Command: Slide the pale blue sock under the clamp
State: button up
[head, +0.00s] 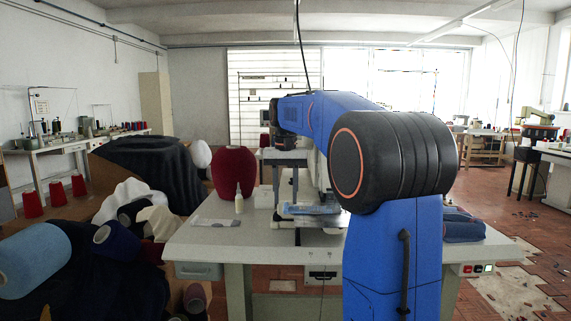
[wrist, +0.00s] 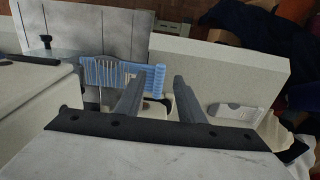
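The pale blue sock (head: 312,209) lies flat at the sewing station in the middle of the table in the head view. In the wrist view the sock (wrist: 157,79) shows a ribbed end, and thin pale strips cross its left part. I cannot tell whether these strips belong to the clamp or the sock. My gripper (wrist: 160,80) is open, with its two fingers apart. The left finger overlaps the sock in the picture, and the ribbed end shows between the fingertips. Contact cannot be told. My arm hides the gripper and part of the machine in the head view.
The pale table (head: 205,248) carries a small white bottle (head: 239,203), a maroon yarn cone (head: 234,170) and folded dark blue cloth (head: 462,226) at the right. Yarn cones and fabric crowd the left (head: 35,258). The table's front left is mostly clear.

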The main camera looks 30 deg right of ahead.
notch_tip(320, 180, up, 15)
jog(key=shift+r, duration=0.15)
dwell(0.6)
jog(key=s+a+f+n+t, duration=0.35)
jog(key=s+a+f, duration=0.9)
jog(key=s, duration=0.45)
jog(key=s+a+f+n, duration=0.1)
jog(key=s+a+f, duration=0.1)
jog(key=s+f, duration=0.6)
jog(key=s+a+f+n+t, duration=0.1)
jog(key=s+f, duration=0.6)
jog(key=f, duration=0.7)
jog(key=shift+s+a+f+n, duration=0.2)
jog(key=shift+s+a+n, duration=0.15)
jog(key=shift+a+n, duration=0.5)
jog(key=shift+a, duration=0.1)
jog(key=shift+c, duration=0.5)
